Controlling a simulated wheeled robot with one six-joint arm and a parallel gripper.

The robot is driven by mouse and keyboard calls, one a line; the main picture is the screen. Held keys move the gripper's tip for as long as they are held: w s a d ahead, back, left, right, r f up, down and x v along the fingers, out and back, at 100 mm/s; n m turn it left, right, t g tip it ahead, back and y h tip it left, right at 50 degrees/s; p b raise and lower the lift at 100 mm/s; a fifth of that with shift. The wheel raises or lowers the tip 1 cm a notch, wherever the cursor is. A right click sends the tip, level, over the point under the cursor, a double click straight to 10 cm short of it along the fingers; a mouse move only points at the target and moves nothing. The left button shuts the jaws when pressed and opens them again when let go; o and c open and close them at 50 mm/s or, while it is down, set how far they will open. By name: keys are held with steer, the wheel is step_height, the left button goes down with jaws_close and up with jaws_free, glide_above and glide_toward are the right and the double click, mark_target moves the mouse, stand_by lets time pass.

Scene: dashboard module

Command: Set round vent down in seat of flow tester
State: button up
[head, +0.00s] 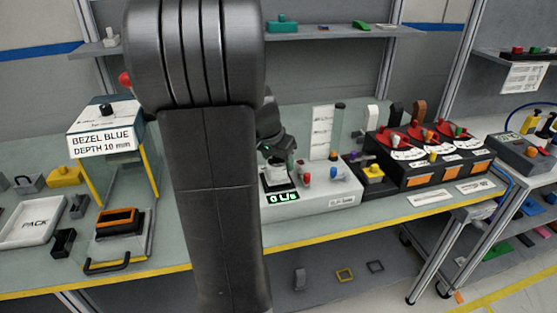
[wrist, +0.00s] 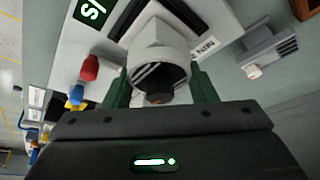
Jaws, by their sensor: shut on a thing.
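The flow tester (head: 335,193) is a pale box on the bench with a green display reading 0 L/s; it also shows in the wrist view (wrist: 95,50). My gripper (wrist: 160,92) has its dark green fingers closed on either side of the round vent (wrist: 160,58), a whitish round piece with dark slats. In the head view my gripper (head: 277,158) is over the left end of the tester, just behind the display, partly hidden by my arm. The seat is mostly hidden under the vent; I cannot tell whether the vent touches it.
Red and blue knobs (wrist: 88,68) and a clear upright tube (head: 338,130) stand on the tester near my gripper. A black unit with red dials (head: 430,165) is to the right. A bezel depth stand (head: 105,120) and a PACK tray (head: 32,222) are to the left.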

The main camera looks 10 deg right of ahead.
steer(key=shift+f+b, duration=0.55)
steer(key=shift+f, duration=0.15)
steer(key=o, duration=1.1)
steer(key=shift+o, duration=0.2)
steer(key=v, duration=1.3)
steer(key=shift+r, duration=0.4)
steer(key=shift+a, duration=0.1)
steer(key=x, duration=1.3)
steer(key=shift+f, duration=0.4)
steer(key=shift+r+p, duration=0.3)
steer(key=shift+f, duration=0.1)
